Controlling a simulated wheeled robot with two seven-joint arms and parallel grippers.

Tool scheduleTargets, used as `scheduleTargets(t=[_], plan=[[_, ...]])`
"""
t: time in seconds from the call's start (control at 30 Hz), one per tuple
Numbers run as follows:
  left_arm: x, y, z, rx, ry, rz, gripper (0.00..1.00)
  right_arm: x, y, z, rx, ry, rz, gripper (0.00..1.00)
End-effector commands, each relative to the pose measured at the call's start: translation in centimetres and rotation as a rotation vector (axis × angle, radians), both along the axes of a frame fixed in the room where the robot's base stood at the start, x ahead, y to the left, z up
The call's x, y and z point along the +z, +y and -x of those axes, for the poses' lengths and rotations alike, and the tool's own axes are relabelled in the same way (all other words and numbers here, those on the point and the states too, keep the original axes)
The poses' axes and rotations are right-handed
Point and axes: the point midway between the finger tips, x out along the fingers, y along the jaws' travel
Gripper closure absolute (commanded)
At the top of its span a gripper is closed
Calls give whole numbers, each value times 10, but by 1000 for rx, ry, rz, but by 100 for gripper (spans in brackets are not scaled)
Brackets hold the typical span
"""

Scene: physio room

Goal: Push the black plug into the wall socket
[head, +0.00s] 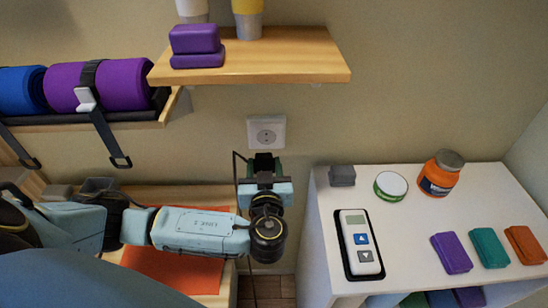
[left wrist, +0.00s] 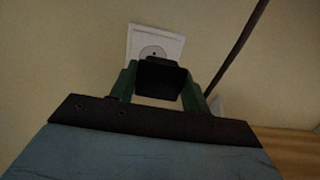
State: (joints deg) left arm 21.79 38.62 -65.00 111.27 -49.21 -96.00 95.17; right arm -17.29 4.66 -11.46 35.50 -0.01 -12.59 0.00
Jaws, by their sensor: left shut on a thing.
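The white wall socket (head: 266,132) is on the beige wall below the wooden shelf; it also shows in the left wrist view (left wrist: 155,43), its lower part hidden behind the plug. My left gripper (head: 264,172) is just below the socket in the head view. Its green fingers (left wrist: 158,83) are shut on the black plug (left wrist: 160,76), which also shows in the head view (head: 264,160). The plug appears in front of and below the socket face; the exact gap to the wall is hard to tell. A dark cable (head: 236,205) hangs beside my gripper. My right gripper is not in view.
The wooden shelf (head: 290,62) with purple blocks (head: 196,46) juts out above the socket. A white cabinet (head: 400,215) stands right, holding a remote (head: 360,243), a tape roll (head: 390,185) and an orange jar (head: 440,175). Rolled mats (head: 100,85) lie on a rack at left.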

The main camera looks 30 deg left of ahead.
Motion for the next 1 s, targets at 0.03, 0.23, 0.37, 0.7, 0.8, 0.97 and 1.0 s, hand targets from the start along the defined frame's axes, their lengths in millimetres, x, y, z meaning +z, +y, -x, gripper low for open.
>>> scheduleTargets(t=[0.03, 0.23, 0.37, 0.7, 0.8, 0.97, 1.0], plan=[[1, -3, 5, -11, -21, -15, 73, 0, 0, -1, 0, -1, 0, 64], [8, -8, 13, -35, -68, -44, 73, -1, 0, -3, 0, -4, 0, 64], [9, -8, 13, -36, -70, -45, 73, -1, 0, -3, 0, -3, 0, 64], [9, -5, 7, -35, -71, -47, 73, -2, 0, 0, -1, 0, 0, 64], [9, -1, 1, -36, -70, -47, 73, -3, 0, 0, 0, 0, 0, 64], [9, 7, -12, -34, -70, -48, 73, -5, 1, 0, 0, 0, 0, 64], [9, 9, -15, -34, -70, -48, 73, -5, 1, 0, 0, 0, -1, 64]])
